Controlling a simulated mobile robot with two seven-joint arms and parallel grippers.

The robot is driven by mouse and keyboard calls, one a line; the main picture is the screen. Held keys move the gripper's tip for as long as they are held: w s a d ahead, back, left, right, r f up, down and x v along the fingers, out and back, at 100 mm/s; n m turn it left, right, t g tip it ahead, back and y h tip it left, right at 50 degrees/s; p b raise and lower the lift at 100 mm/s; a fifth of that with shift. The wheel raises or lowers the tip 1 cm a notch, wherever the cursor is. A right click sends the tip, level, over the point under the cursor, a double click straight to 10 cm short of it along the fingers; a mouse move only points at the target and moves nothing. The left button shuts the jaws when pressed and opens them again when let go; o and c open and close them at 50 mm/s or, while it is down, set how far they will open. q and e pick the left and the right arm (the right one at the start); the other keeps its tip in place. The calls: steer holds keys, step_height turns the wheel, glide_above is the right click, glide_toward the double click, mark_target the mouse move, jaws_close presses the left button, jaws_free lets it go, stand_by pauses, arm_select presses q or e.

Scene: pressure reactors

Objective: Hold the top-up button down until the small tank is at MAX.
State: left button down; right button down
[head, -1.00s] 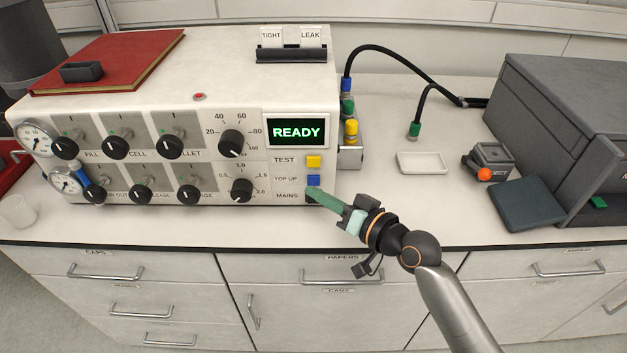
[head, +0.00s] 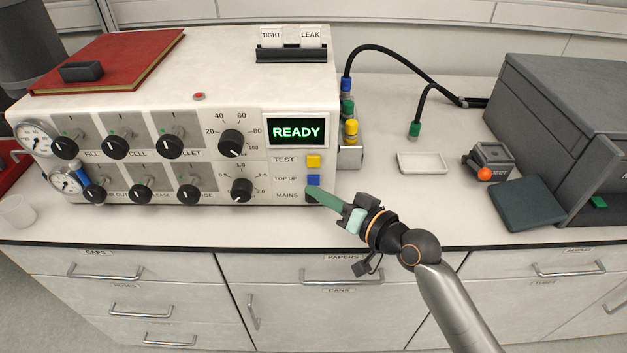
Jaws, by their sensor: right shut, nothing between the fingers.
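My right gripper (head: 313,191) is shut and empty. Its green fingers point up and left, with the tips at the blue button's lower edge, over the MAINS row. I cannot tell whether the tips touch the button or whether it is pressed. The display (head: 296,132) reads READY in green. I cannot make out a small tank or a MAX mark. My left gripper is not in view.
Two round gauges and several black knobs fill the panel's left part. A red book (head: 115,60) lies on top. Hoses, a white tray (head: 422,163) and a grey machine (head: 560,125) stand to the right. The counter in front of the tray is clear.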

steer(key=shift+w, duration=0.3)
steer(key=shift+w, duration=0.45)
stand_by(0.6)
steer(key=shift+s, duration=0.1)
stand_by(3.7)
steer(key=shift+s+p, duration=0.3)
steer(key=shift+s, duration=0.5)
steer(key=shift+s+r+p, duration=0.1)
steer(key=shift+s+p, duration=0.7)
steer(key=shift+s, duration=0.4)
steer(key=shift+s+p, duration=0.55)
steer(key=shift+s, duration=0.7)
